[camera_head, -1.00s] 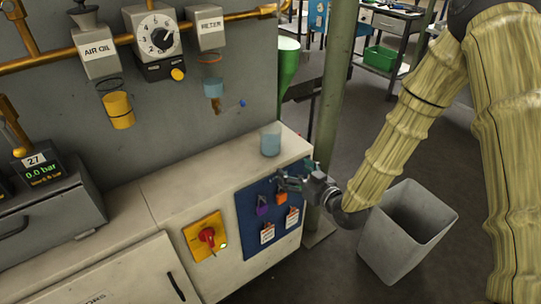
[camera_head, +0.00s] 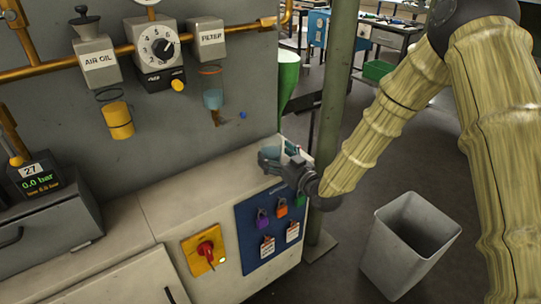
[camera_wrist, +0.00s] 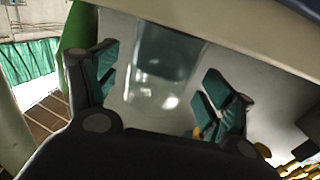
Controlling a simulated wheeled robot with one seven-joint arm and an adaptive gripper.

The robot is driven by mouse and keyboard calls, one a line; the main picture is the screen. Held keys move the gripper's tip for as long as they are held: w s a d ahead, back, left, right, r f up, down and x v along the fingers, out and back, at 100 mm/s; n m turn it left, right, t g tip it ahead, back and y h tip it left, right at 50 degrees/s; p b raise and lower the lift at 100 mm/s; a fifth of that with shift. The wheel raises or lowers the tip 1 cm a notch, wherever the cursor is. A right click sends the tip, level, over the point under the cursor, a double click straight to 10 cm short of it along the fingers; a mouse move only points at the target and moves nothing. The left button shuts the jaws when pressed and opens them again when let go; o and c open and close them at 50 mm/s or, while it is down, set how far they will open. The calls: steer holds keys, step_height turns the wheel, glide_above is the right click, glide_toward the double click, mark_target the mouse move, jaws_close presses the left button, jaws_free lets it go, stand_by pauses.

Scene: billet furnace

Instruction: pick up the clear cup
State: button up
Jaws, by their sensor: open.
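The clear cup (camera_wrist: 163,68) is a see-through, faintly blue tumbler. In the wrist view it shows between the two teal-padded fingers of my gripper (camera_wrist: 160,80), with a visible space on either side. In the head view the cup (camera_head: 271,151) stands near the right end of the pale cabinet top, mostly hidden behind my gripper (camera_head: 279,156). My gripper is open and around the cup's sides, and does not appear closed on it. Whether either finger touches the cup I cannot tell.
A filter bowl (camera_head: 212,98) and a yellow oil bowl (camera_head: 117,119) hang from the wall pipe. A green post (camera_head: 333,105) stands right of the cabinet. A grey bin (camera_head: 409,246) is on the floor. The cabinet top (camera_head: 185,192) left of the cup is clear.

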steer(key=shift+x, duration=1.45)
steer(key=c, duration=1.1)
